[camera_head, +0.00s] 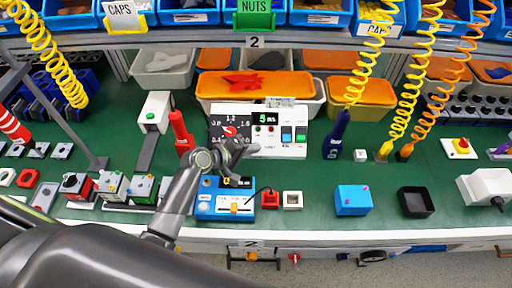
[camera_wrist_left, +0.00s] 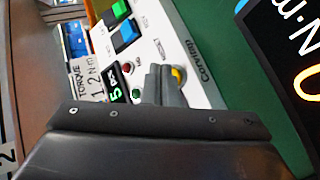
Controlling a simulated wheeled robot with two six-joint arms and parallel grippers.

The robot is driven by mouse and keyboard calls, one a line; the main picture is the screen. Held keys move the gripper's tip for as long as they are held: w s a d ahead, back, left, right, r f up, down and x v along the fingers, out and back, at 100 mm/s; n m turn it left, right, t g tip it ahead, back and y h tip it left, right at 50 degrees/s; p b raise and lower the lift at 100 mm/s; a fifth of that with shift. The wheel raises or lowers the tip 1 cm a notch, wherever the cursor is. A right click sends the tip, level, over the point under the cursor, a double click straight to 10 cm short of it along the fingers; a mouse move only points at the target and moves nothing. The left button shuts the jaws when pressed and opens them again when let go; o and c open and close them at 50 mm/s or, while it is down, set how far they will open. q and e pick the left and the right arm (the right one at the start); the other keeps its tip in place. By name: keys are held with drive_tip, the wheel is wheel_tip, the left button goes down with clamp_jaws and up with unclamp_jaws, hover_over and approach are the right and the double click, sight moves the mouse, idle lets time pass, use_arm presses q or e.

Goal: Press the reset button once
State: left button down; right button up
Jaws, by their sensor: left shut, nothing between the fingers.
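A white control panel (camera_head: 262,151) stands on the green bench, with a dark dial face holding a red pointer knob (camera_head: 230,131) and a small display with green digits (camera_head: 265,118). It carries a blue button (camera_head: 286,135) and a green button (camera_head: 301,133), which also show in the wrist view as blue (camera_wrist_left: 124,36) and green (camera_wrist_left: 119,9). My left gripper (camera_head: 246,146) is at the panel's lower middle, shut and empty. In the wrist view its fingertips (camera_wrist_left: 160,70) partly cover a round yellow part (camera_wrist_left: 178,76); contact cannot be told. My right gripper is out of view.
A blue device (camera_head: 240,212) sits just below the gripper. A red upright handle (camera_head: 180,130) is left of the panel and a dark blue one (camera_head: 338,130) right. Orange-lidded bins (camera_head: 255,85) stand behind. Coiled hoses hang on both sides.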

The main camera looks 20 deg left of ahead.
use_arm(q)
drive_tip(key=shift+w+a+f+b, duration=0.15)
drive_tip(key=shift+w+f+b, duration=0.15)
drive_tip(key=shift+w+f, duration=0.1)
idle(0.8)
drive_tip(key=shift+s+d+r+p, duration=0.2)
drive_tip(key=shift+s+r+p, duration=0.4)
drive_tip(key=shift+p, duration=0.3)
drive_tip(key=shift+s+d+r+p, duration=0.1)
drive_tip(key=shift+s+r+p, duration=0.15)
drive_tip(key=shift+r+p, duration=0.35)
drive_tip(key=s+r+p, duration=0.2)
drive_tip(key=s+p, duration=0.1)
drive_tip(key=shift+d+r+p, duration=0.15)
drive_tip(key=shift+d+p, duration=0.15)
drive_tip(key=shift+d, duration=0.1)
drive_tip(key=shift+w, duration=0.1)
